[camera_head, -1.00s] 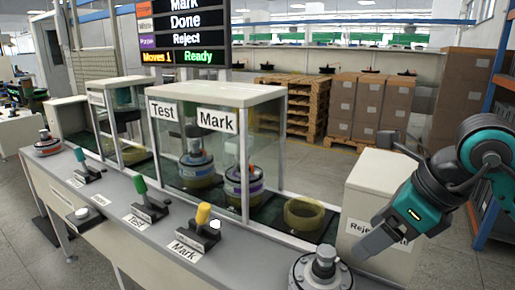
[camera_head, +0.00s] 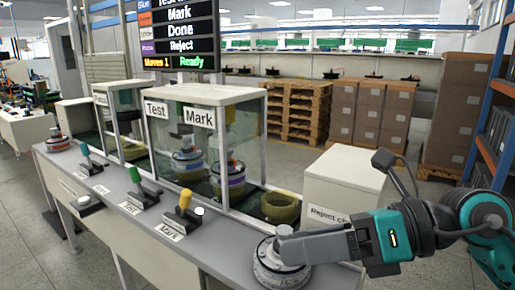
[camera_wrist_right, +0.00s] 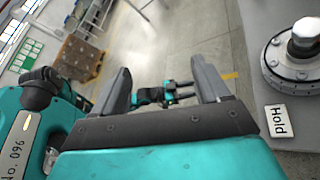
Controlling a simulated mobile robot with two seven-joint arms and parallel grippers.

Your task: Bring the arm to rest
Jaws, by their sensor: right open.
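My right gripper (camera_head: 290,245) comes in from the right in the head view, its fingers pointing left. Its tip overlaps the silver hub motor (camera_head: 273,277) at the near end of the bench. In the right wrist view my right gripper (camera_wrist_right: 163,85) is open, with nothing held between its two dark fingers. The hub motor (camera_wrist_right: 296,58) stands to the right of the fingers there, apart from them, beside a "Hold" label (camera_wrist_right: 277,121). My left gripper cannot be made out.
The bench (camera_head: 215,240) carries green and yellow levers, including the Mark lever (camera_head: 185,203). A glass-sided station (camera_head: 205,140) holds several motors. A white reject box (camera_head: 345,180) stands behind my arm. Pallets (camera_head: 290,115), cartons (camera_head: 385,110) and a blue shelf rack (camera_head: 490,90) are further back.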

